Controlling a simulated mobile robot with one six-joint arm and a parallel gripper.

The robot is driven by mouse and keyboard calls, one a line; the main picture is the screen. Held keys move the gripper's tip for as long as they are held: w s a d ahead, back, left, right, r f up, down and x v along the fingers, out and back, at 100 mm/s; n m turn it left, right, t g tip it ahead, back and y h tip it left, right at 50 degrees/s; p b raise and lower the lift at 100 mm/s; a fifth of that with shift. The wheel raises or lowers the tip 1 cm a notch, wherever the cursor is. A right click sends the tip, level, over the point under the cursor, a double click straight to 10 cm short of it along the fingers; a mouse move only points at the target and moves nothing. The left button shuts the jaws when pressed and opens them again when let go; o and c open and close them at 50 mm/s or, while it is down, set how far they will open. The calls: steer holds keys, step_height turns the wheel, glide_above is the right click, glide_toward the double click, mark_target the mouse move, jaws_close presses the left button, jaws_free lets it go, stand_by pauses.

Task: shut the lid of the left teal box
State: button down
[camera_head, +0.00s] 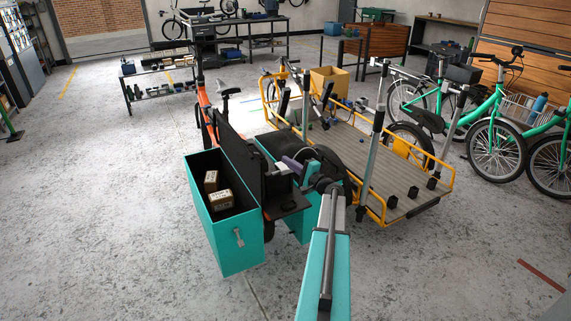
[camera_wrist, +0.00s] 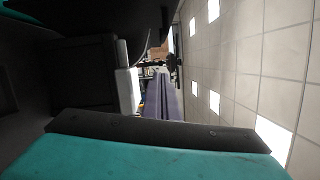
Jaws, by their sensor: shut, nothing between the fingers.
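The left teal box (camera_head: 237,246) stands open in the head view, with two small brown parcels (camera_head: 220,200) inside. A dark panel (camera_head: 238,155), which looks like its raised lid, stands upright along the box's right side. My gripper (camera_head: 290,164) is shut and empty, to the right of that panel and above the dark rear part of the bike. In the wrist view its purple-grey fingers (camera_wrist: 165,103) are together. I cannot tell whether they touch anything. A second teal box (camera_head: 299,226) is partly hidden behind my arm.
The orange bike (camera_head: 207,115) carries the boxes. A yellow-framed cargo platform (camera_head: 375,165) stands close on the right, with a cardboard box (camera_head: 329,79) at its far end. Green bikes (camera_head: 495,140) stand further right. The floor left of the open box is clear.

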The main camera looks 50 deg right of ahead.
steer(key=w+a+r+p, duration=0.1)
steer(key=w+a+p, duration=0.1)
steer(key=w, duration=0.7)
steer(key=shift+w+a+r+p, duration=0.2)
steer(key=shift+a+p, duration=0.1)
steer(key=shift+p, duration=0.05)
stand_by(0.3)
